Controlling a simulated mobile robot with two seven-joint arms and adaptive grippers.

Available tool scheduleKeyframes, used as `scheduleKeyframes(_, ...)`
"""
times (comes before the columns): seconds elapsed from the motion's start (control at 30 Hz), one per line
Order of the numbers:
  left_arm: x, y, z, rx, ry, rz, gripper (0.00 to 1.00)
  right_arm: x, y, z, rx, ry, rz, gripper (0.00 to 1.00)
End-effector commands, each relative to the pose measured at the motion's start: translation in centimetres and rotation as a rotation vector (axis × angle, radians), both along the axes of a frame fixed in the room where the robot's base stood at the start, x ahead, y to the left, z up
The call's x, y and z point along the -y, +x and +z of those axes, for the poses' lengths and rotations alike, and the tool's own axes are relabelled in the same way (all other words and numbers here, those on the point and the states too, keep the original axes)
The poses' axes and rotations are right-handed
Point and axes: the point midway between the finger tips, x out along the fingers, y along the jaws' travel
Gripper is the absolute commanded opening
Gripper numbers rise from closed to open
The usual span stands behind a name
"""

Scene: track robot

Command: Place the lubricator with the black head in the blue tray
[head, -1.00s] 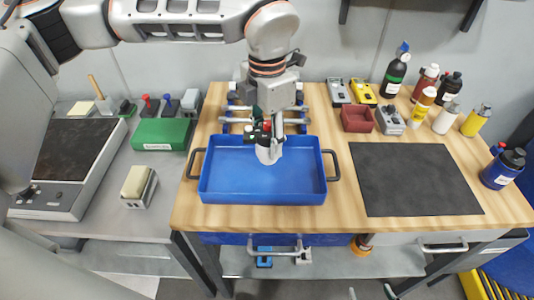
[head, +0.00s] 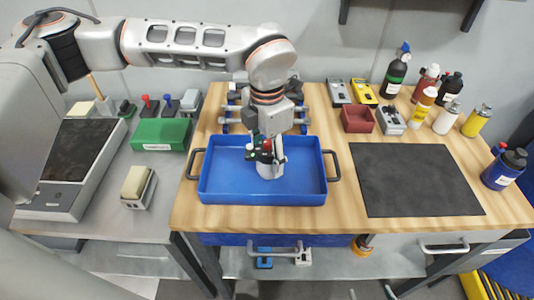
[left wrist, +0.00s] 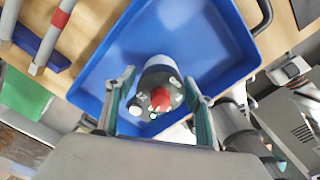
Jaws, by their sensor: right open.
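The lubricator (head: 270,171) has a pale body and a black head with a red button. It is upright within the outline of the blue tray (head: 226,186); I cannot tell whether its base touches the floor. The left wrist view shows the black head (left wrist: 144,120) between the two fingers (left wrist: 160,105), with the tray (left wrist: 102,66) beneath. My right gripper (head: 370,294) shows only as tips at the bottom edge, open and apart from everything.
A black mat (head: 415,180) lies right of the tray. Several bottles, a red bin (head: 357,119) and small devices stand at the back right. A rack (head: 232,117) stands behind the tray. A green box (head: 161,134) and a scale (head: 78,150) are on the left bench.

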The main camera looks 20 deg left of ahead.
Motion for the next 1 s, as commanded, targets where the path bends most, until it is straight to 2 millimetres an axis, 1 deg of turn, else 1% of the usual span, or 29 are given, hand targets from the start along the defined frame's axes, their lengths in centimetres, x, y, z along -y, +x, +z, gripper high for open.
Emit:
scheduleKeyframes(0.33,0.0,0.0,0.2,0.001,-0.001,0.0,0.57,0.0,0.1,0.2,0.002,0.0,-0.001,0.59)
scheduleKeyframes(0.47,0.0,0.1,1.2,0.004,-0.001,0.0,0.57,0.0,0.1,0.3,0.004,0.002,-0.001,0.59)
scheduleKeyframes(0.57,0.0,0.1,2.8,0.004,-0.001,0.0,0.57,0.0,0.1,0.4,0.004,0.002,-0.001,0.59)
scheduleKeyframes(0.8,0.0,0.1,7.8,0.005,0.0,0.0,0.57,-0.1,0.2,0.5,0.005,0.004,-0.001,0.59)
scheduleKeyframes(0.9,0.0,0.1,9.6,0.004,-0.001,0.001,0.57,-0.1,0.2,0.5,0.005,0.005,-0.002,0.59)
scheduleKeyframes(1.0,0.0,0.1,10.9,0.004,0.0,0.0,0.57,-0.1,0.1,0.5,0.003,0.006,-0.002,0.59)
